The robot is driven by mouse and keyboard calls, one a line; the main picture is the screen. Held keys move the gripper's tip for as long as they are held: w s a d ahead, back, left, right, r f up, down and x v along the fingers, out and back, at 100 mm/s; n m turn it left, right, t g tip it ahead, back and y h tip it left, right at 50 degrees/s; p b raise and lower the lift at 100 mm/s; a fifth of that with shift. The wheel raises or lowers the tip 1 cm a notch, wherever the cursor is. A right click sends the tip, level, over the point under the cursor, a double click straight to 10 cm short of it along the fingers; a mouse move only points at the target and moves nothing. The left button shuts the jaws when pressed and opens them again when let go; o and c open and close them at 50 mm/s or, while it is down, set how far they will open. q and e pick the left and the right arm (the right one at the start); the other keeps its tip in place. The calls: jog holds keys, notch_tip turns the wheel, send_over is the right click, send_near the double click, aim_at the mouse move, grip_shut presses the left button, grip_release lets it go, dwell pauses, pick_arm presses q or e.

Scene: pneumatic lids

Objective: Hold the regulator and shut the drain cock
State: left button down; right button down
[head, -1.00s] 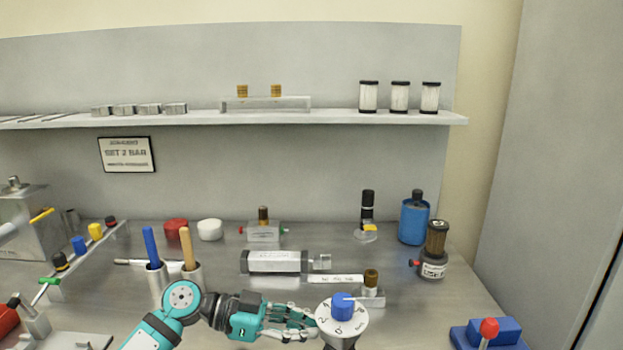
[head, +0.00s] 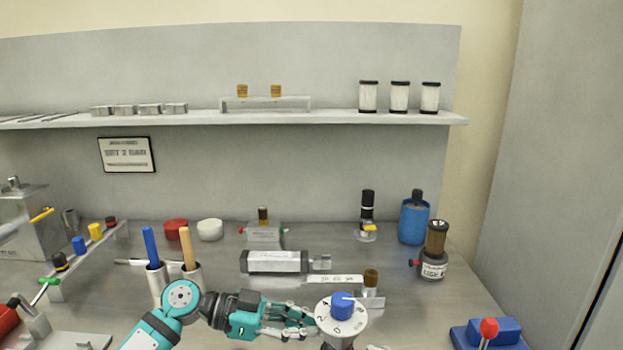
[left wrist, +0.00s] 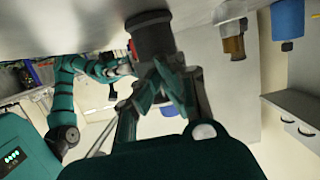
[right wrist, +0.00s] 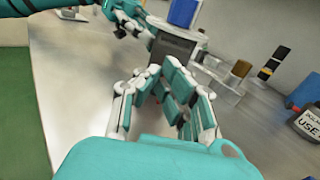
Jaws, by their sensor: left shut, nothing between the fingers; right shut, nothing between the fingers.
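The regulator has a blue knob (head: 341,306) on a white numbered dial (head: 341,321), upright at the bench front. Its dark body shows in the left wrist view (left wrist: 152,36) and in the right wrist view (right wrist: 172,48). My left gripper (head: 312,320) is shut and empty, its fingertips close to the regulator's left side; I cannot tell whether they touch. My right gripper (right wrist: 168,78) is shut and empty, its fingers pointing at the regulator's body from lower down. A small red part (left wrist: 132,50) shows beside the body in the left wrist view; I cannot tell whether it is the drain cock.
A blue canister (head: 414,220) and a labelled filter bottle (head: 435,252) are at the right. Two handled tools stand in cups (head: 192,278) near my left arm.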

jog(key=shift+w+a+r, duration=0.1)
jog(key=shift+a, duration=0.1)
jog(key=shift+w+d+f, duration=0.15)
jog(key=shift+d+f, duration=0.05)
jog(key=shift+f, duration=0.4)
dwell(0.8)
jog(key=shift+w+d+r, duration=0.1)
jog(key=shift+w+d, duration=0.15)
jog(key=shift+w, duration=0.05)
dwell(0.4)
jog(key=shift+w+d, duration=0.25)
jog(key=shift+w, duration=0.05)
dwell(0.4)
jog(key=shift+w+d+r, duration=0.1)
jog(key=shift+r, duration=0.15)
jog(key=shift+v, duration=3.05)
